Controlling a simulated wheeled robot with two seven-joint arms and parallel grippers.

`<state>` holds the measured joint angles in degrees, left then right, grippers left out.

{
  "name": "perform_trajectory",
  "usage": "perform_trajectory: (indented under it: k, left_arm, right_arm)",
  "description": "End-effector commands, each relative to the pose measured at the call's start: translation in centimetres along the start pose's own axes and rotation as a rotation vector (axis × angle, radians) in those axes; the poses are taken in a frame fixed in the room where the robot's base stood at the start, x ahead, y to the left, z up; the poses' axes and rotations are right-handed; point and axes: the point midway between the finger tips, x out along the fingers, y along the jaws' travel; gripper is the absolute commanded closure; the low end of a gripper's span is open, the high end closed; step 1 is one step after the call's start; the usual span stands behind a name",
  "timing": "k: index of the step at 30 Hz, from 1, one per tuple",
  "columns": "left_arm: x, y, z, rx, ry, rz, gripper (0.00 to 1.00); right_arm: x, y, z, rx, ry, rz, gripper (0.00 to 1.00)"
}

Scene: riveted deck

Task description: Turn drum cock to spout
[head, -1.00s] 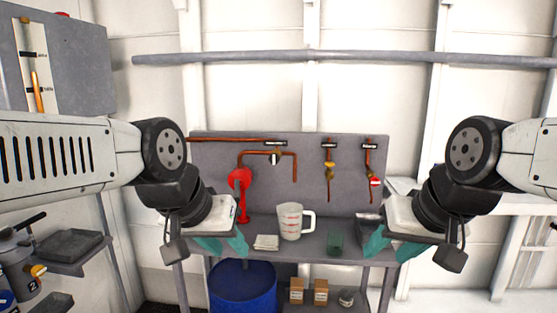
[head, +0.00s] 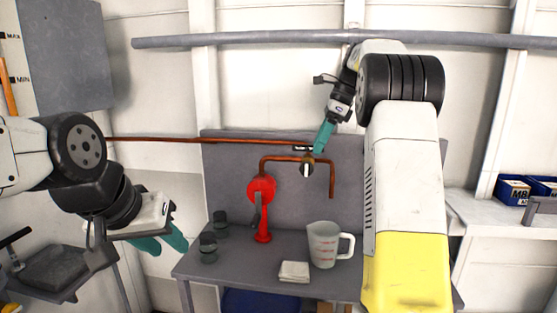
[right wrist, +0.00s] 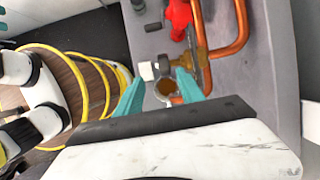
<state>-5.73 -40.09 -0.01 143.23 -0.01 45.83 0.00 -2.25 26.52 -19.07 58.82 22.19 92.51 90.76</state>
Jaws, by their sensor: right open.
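The drum cock (head: 307,167) sits on the copper pipe on the grey back panel, under a small label, with a black and white handle. From it the pipe runs right and bends down into a spout (head: 332,182). The red pump (head: 262,190) stands left of it. My right gripper (head: 322,137) is open just above the cock. In the right wrist view the cock's brass body (right wrist: 196,62) and white handle end (right wrist: 148,70) show by the open fingertips; contact cannot be told. My left gripper (head: 161,243) is open and empty, left of the bench.
A measuring jug (head: 323,246) and a folded white cloth (head: 294,271) are on the bench. A blue drum (head: 250,300) is below. My right arm hides the panel's right part.

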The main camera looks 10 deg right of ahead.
Motion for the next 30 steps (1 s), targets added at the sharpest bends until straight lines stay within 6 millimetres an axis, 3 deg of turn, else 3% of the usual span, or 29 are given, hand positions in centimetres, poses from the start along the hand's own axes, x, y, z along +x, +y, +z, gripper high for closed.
perform_trajectory:
  k: [5,18,29,30]
  left_arm:
    - [0.0,0.0,0.0,0.0,0.0,0.0,0.64]
    - [0.0,0.0,0.0,0.0,0.0,0.0,0.64]
    - [0.0,0.0,0.0,0.0,0.0,0.0,0.64]
    - [0.0,0.0,0.0,0.0,0.0,0.0,0.64]
  right_arm:
    - [1.1,-0.5,0.0,0.035,0.002,0.009,0.55]
    - [7.3,-0.4,0.0,0.032,0.002,0.007,0.55]
    - [8.0,-0.4,0.0,0.031,0.003,0.005,0.55]
    - [8.0,-0.4,0.0,0.031,0.003,0.005,0.6]
